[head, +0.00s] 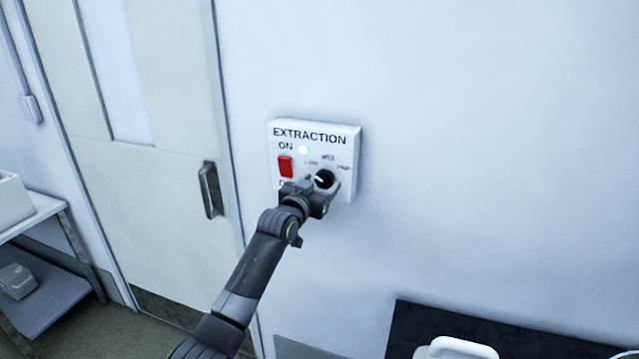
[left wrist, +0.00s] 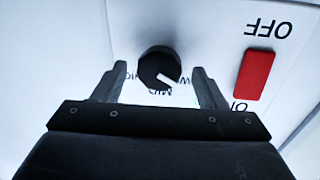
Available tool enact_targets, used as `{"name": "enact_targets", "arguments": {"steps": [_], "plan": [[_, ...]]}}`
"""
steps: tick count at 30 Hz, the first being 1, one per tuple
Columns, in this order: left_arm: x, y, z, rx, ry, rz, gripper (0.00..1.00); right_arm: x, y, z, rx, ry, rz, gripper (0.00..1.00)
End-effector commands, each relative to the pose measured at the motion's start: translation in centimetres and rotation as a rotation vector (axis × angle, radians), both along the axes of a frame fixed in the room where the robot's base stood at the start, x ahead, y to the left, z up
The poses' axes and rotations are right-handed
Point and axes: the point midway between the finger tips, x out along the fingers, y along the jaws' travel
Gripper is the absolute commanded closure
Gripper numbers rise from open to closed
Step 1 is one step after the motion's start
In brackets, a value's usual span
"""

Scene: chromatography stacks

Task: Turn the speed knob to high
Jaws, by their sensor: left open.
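The black round speed knob (head: 325,179) sits at the lower right of the white EXTRACTION panel (head: 349,148). LOW, MID and HIGH labels arc above it. In the left wrist view, which shows the panel upside down, the knob (left wrist: 158,66) has a white pointer mark aimed toward the LOW side of MID. My left gripper (head: 313,187) is at the panel, just below and left of the knob in the head view. In the left wrist view my gripper (left wrist: 159,68) is open, one finger each side of the knob, with gaps showing. My right gripper is out of view.
A red rocker switch (head: 285,166) and a lit indicator (head: 303,149) are left of the knob. A door with a dark handle (head: 210,190) is left of the panel. A shelf (head: 36,212) stands far left; a dark surface (head: 420,322) is lower right. The wall right is clear.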

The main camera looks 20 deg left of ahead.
Motion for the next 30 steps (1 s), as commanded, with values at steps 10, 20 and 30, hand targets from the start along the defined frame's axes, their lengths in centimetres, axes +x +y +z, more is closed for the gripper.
{"name": "enact_targets", "arguments": {"steps": [10, 20, 30], "plan": [[0.37, -0.07, -0.04, 0.0, 0.0, 0.0, 0.34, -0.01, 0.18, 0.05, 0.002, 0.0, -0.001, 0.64], [0.35, -0.07, -0.03, 0.0, 0.0, 0.0, 0.71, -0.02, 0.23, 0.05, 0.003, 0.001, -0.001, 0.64], [0.34, -0.07, -0.08, 0.032, -0.001, 0.0, 0.79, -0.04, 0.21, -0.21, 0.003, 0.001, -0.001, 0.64]]}}
